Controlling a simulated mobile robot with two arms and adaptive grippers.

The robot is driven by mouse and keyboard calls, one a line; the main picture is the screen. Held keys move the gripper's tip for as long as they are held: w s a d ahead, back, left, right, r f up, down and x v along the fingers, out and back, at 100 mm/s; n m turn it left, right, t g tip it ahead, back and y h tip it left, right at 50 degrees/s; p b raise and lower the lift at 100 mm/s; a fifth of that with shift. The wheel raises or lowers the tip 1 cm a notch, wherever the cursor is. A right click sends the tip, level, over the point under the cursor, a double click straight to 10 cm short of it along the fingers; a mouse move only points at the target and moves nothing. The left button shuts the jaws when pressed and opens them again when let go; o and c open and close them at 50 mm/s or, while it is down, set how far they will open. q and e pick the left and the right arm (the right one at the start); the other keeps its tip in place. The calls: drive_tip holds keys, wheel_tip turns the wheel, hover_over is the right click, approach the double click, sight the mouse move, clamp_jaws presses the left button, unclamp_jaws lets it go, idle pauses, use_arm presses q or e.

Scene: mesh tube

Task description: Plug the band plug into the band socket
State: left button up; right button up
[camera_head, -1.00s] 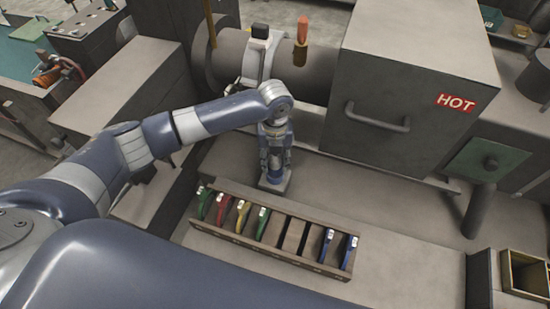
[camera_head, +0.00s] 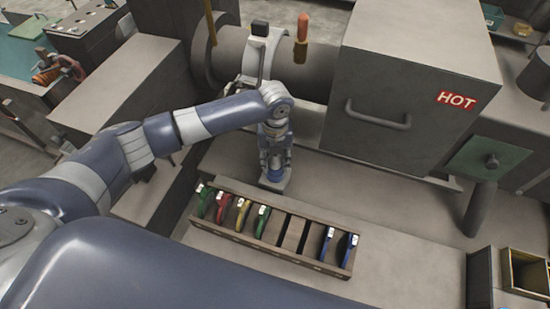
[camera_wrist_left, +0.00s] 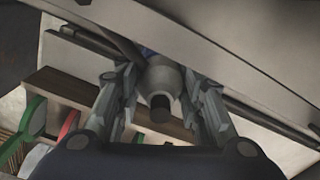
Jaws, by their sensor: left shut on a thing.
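My left gripper (camera_head: 273,178) points down at the bench behind the slotted tray, below the drum. In the left wrist view its two fingers (camera_wrist_left: 160,110) close in on a silver-grey cylindrical piece with a dark round end (camera_wrist_left: 160,93). It looks like the band plug, though I cannot tell surely. A pale band (camera_head: 254,58) wraps the grey drum, with a black-topped dark lever (camera_head: 260,27) on it. I cannot make out the band socket. My right gripper is out of view.
A slotted tray (camera_head: 232,238) holds green, red, yellow and blue pieces, with some slots empty. A large box marked HOT (camera_head: 420,65) stands right of the band. An orange-tipped rod (camera_head: 302,30) rises beside it. The bench right of the tray is clear.

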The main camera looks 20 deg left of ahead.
use_arm(q)
drive_tip(key=shift+f, duration=0.15)
drive_tip(key=o, duration=1.1)
drive_tip(key=shift+c, duration=0.2)
wheel_tip(320, 180, up, 12)
drive_tip(key=shift+r, duration=0.1)
